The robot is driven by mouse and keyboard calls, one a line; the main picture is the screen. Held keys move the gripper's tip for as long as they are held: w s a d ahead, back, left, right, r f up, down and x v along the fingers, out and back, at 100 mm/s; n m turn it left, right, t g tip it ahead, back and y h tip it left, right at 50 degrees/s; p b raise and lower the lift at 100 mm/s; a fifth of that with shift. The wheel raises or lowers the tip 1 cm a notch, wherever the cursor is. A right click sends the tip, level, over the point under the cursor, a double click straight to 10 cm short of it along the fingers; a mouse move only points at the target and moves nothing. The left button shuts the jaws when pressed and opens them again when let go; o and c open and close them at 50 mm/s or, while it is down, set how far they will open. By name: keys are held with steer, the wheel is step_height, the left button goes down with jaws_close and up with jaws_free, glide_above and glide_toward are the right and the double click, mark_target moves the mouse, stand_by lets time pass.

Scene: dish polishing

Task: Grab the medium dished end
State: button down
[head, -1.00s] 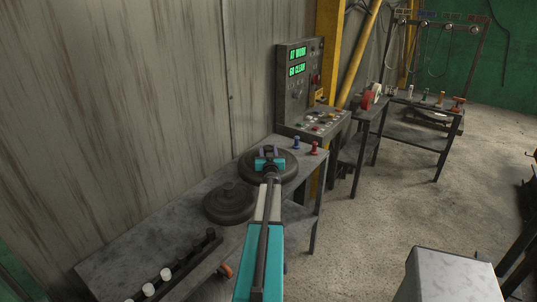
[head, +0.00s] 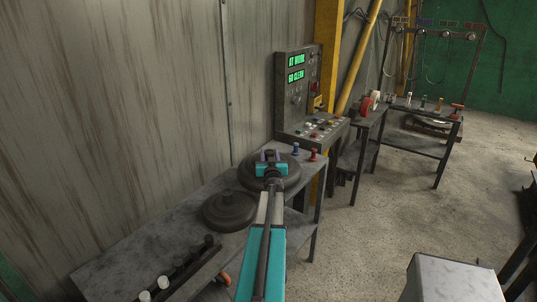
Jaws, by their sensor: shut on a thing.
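Two dark round dished ends lie on the grey table (head: 120,262) along the wall. The farther, larger-looking one (head: 290,180) is under my gripper (head: 270,158). My gripper is shut at the top middle of this dished end, on what looks like its central knob, which the fingers hide. The dished end appears to rest on the table. The nearer dished end (head: 229,212) lies to the left with its knob showing and nothing touching it. My teal arm covers part of the table's front edge.
A control panel (head: 298,78) with green text stands behind the table's far end. A blue peg (head: 295,149) and a red peg (head: 313,154) stand beside the dished end. A rack of dark and white-tipped cylinders (head: 195,273) lies at the near end. Open floor (head: 400,210) is at right.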

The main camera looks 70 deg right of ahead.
steer(key=v, duration=0.3)
steer(key=r+v, duration=0.1)
steer(key=v, duration=0.2)
steer(key=s+v, duration=0.1)
steer(key=v, duration=0.3)
steer(key=shift+s+d+r+b, duration=0.1)
steer(key=shift+d+r+b, duration=0.1)
steer(key=shift+d+b, duration=0.1)
steer(key=shift+s+a, duration=0.3)
steer(key=shift+a, duration=0.2)
steer(key=shift+f, duration=0.1)
